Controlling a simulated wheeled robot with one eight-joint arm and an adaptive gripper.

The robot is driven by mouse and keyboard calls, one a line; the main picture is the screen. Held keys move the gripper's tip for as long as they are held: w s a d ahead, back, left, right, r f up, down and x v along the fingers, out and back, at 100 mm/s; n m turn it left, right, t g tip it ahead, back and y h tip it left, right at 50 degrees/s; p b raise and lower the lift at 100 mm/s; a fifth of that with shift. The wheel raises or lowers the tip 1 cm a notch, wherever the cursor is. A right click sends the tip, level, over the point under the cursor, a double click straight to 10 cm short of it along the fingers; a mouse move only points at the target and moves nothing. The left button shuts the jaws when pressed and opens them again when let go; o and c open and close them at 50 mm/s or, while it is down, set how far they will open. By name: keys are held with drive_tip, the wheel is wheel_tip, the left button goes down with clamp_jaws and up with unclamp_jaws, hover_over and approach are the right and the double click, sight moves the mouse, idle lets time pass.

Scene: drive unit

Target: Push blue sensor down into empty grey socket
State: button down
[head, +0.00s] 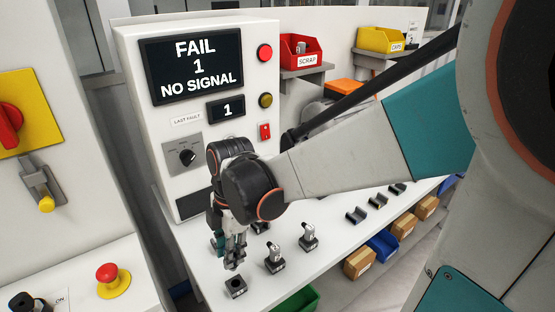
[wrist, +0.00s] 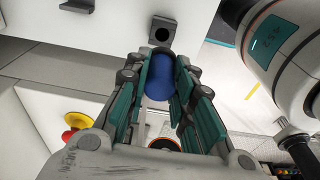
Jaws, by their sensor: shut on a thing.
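The blue sensor (wrist: 160,78) is between the teal-padded fingers of my gripper (wrist: 160,65) in the wrist view. My gripper is shut on it. The empty grey socket (wrist: 162,24), a dark block with a round hole, lies just beyond the sensor's far end in that view. In the head view my gripper (head: 234,262) points down over the white bench, above and slightly behind the empty socket (head: 236,288). The fingers hide the sensor there. The sensor looks apart from the socket, but the exact gap cannot be told.
Two sockets holding silver sensors (head: 275,258) (head: 308,235) stand right of the empty one. The white panel's screen (head: 195,68) reads "FAIL 1 NO SIGNAL". A red emergency button (head: 108,273) is at left. Dark holders (head: 357,215) lie further right.

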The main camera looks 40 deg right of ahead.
sight(235, 269)
drive_tip(key=shift+s+f+b, duration=0.1)
drive_tip(key=shift+f+b, duration=0.7)
drive_tip(key=shift+f, duration=0.4)
drive_tip(key=shift+f, duration=0.1)
drive_tip(key=shift+f+b, duration=1.1)
drive_tip(key=shift+f, duration=0.2)
drive_tip(key=shift+f, duration=0.25)
drive_tip(key=shift+f+b, duration=1.4)
drive_tip(key=shift+f, duration=0.25)
drive_tip(key=c, duration=1.3)
unclamp_jaws()
